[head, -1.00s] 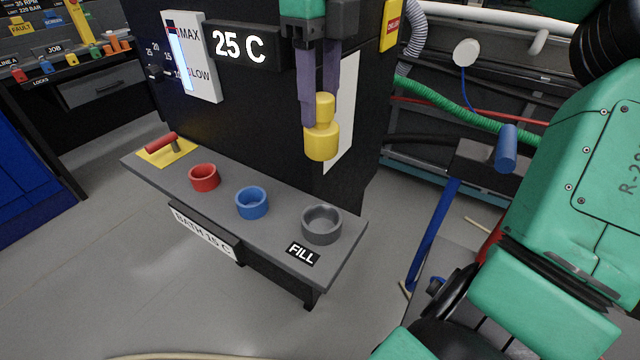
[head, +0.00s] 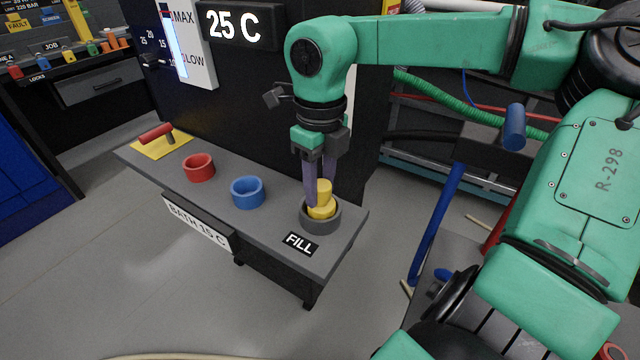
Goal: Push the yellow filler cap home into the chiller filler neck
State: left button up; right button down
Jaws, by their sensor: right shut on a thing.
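The yellow filler cap (head: 323,197) stands about upright in the mouth of the grey filler neck (head: 320,225), beside the FILL label (head: 299,244). Its upper knob and part of its wider body show above the rim. How deep its lower part sits is hidden by the neck wall. My right gripper (head: 319,192) points down from above, its purple fingers shut on the cap's knob. My left gripper is not in view.
On the same grey shelf (head: 277,218) are a blue ring (head: 247,192), a red ring (head: 199,167) and a red-handled lever (head: 157,133) on a yellow plate. The dark chiller cabinet with a 25 C display (head: 234,25) rises behind. Hoses hang at right.

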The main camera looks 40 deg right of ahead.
jog(key=shift+f, duration=0.15)
jog(key=shift+c, duration=2.4)
grip_release()
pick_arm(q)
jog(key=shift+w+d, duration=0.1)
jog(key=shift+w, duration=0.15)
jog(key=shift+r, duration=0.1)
pick_arm(e)
jog(key=shift+r, duration=0.5)
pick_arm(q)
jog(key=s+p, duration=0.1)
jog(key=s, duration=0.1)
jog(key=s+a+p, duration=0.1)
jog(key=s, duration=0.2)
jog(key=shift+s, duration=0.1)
pick_arm(e)
notch_tip(320, 180, up, 11)
jog(key=shift+r, duration=0.2)
